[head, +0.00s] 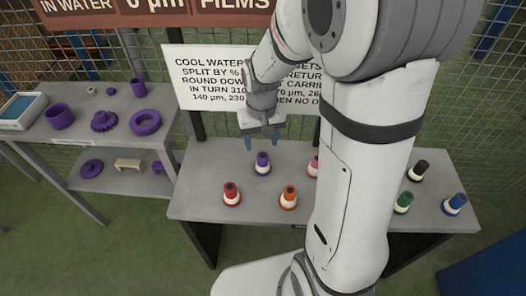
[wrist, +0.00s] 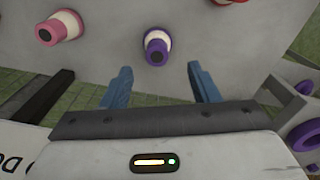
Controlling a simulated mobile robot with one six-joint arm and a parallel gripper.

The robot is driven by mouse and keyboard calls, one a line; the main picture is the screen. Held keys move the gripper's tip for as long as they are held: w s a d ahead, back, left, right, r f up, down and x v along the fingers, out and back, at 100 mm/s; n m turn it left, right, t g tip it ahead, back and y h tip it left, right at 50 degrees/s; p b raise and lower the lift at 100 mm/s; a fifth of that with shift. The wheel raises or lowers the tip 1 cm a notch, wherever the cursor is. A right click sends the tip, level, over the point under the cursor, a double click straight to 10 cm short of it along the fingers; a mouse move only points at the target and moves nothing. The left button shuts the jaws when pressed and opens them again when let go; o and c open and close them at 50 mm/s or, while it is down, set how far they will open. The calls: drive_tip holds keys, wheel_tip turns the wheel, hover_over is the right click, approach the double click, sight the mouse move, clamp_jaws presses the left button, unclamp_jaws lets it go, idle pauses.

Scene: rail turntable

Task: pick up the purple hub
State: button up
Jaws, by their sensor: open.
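The purple hub (head: 263,163), a small tapered piece with a white band, stands on the grey table, left of the arm. In the wrist view the purple hub (wrist: 158,46) lies just beyond the fingertips, roughly centred between them. My gripper (head: 262,140) is open and empty, with two blue fingers. In the head view it is close behind and above the hub, apart from it. The wrist view shows both fingers of the gripper (wrist: 159,74) spread with nothing between them.
Red (head: 231,194), orange (head: 289,197), pink (head: 313,166), black (head: 418,171), green (head: 403,203) and blue (head: 455,204) pieces stand on the same table (head: 205,175). My arm hides its middle. A left shelf (head: 85,125) holds purple parts, including a ring (head: 145,122). A sign (head: 205,75) stands behind.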

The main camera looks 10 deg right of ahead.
sight(263, 157)
drive_tip(key=f, duration=0.6)
drive_tip(key=f+b, duration=0.1)
drive_tip(key=f, duration=0.2)
drive_tip(key=shift+w+d, duration=0.15)
drive_tip(key=shift+d, duration=0.1)
drive_tip(key=shift+c, duration=0.3)
clamp_jaws()
